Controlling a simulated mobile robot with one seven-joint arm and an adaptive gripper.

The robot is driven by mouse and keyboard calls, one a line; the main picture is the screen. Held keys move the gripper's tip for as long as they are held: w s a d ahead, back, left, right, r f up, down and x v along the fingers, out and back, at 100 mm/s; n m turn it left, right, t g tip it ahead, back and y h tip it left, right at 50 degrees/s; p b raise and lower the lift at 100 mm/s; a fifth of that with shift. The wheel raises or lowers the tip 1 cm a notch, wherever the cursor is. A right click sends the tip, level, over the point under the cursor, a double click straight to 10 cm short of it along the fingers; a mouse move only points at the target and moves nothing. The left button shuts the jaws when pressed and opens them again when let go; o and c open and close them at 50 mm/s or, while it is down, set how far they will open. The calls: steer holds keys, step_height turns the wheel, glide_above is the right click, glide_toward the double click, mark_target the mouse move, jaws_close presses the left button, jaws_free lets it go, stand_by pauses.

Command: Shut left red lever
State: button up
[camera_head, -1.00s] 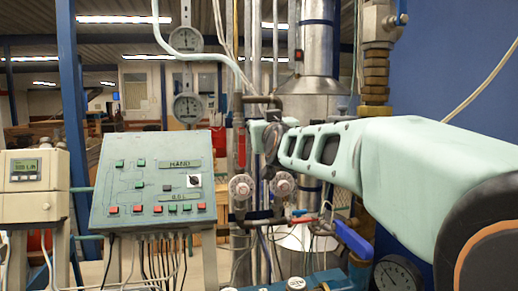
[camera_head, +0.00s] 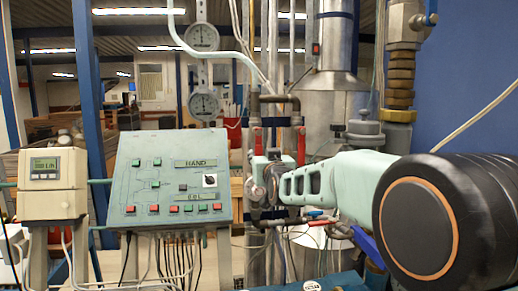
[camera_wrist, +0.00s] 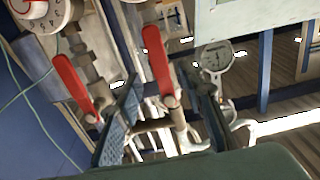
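The left red lever (camera_head: 257,140) stands upright on its pipe in the head view. The right red lever (camera_head: 301,145) is also upright beside it. My gripper (camera_head: 258,172) is at the lower end of the left lever. In the wrist view, which appears turned over, my gripper's (camera_wrist: 165,88) two ribbed fingers are spread apart. What appears to be the left lever (camera_wrist: 157,55) shows between and beyond them, with a visible gap on each side. The other lever (camera_wrist: 74,85) lies outside the fingers, to the left. I cannot tell contact depth.
The sloped control panel (camera_head: 172,180) with buttons stands to the left, and a meter box (camera_head: 52,183) is further left. Round gauges (camera_head: 202,37) hang behind. Pipes and a blue-handled valve (camera_head: 368,246) are close below and right of my arm.

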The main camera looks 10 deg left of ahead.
mark_target(259, 151)
steer(key=shift+p+x, duration=1.05)
steer(key=shift+x, duration=2.35)
jaws_close()
